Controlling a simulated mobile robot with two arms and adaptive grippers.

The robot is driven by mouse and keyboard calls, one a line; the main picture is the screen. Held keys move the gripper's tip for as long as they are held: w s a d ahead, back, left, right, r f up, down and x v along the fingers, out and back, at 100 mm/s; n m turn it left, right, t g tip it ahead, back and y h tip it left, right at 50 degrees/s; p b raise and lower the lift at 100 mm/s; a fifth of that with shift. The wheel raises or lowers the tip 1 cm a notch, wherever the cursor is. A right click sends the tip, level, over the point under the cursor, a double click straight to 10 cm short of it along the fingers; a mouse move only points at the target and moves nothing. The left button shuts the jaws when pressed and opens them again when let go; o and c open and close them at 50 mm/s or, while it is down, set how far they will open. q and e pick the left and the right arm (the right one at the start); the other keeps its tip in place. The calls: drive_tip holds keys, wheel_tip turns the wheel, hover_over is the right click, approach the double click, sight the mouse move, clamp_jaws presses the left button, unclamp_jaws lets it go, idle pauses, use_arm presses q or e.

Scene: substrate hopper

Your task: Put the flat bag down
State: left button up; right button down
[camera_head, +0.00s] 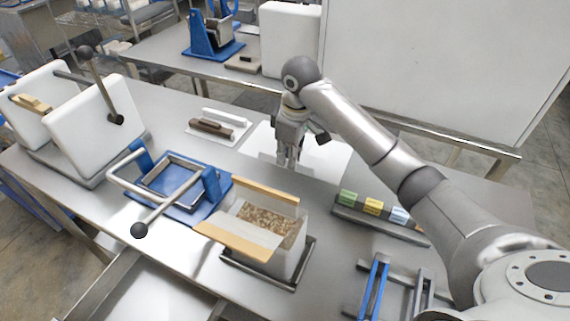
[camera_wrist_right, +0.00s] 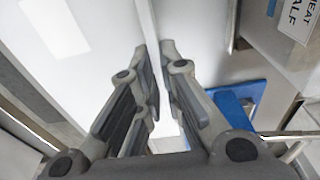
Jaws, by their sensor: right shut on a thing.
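My right gripper (camera_head: 288,160) points down at the middle of the table, fingers close together at a flat white sheet (camera_head: 325,160), which looks like the flat bag. In the right wrist view the fingers (camera_wrist_right: 160,85) are nearly together, with thin white material between them. White surfaces (camera_wrist_right: 95,70) spread around the fingertips. The gripper hides part of the sheet, and I cannot tell whether the held edge touches the table. My left gripper is not in view.
A blue frame fixture (camera_head: 180,190) with a handle and an open box of brown granules (camera_head: 290,255) stand in front. White blocks (camera_head: 95,130) with a lever stand left. A rack of coloured pieces (camera_head: 375,215) lies right. A dark bar (camera_head: 212,128) lies behind left.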

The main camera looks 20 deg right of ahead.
drive_tip(key=w+d+f, duration=0.1)
drive_tip(key=w+f, duration=0.1)
drive_tip(key=w+d+f, duration=0.1)
drive_tip(key=w+d+f+p, duration=0.1)
drive_tip(key=w+f, duration=0.1)
drive_tip(key=shift+w+f, duration=0.35)
drive_tip(key=shift+w+d+f, duration=0.35)
drive_tip(key=shift+w+f, duration=0.05)
drive_tip(key=shift+f, duration=1.8)
drive_tip(key=c, duration=1.6)
unclamp_jaws()
drive_tip(key=shift+f, duration=0.1)
drive_tip(key=r, duration=0.8)
drive_tip(key=r+b, duration=0.1)
drive_tip(key=r, duration=0.3)
drive_tip(key=shift+s+d+r, duration=0.1)
drive_tip(key=shift+s+d, duration=0.3)
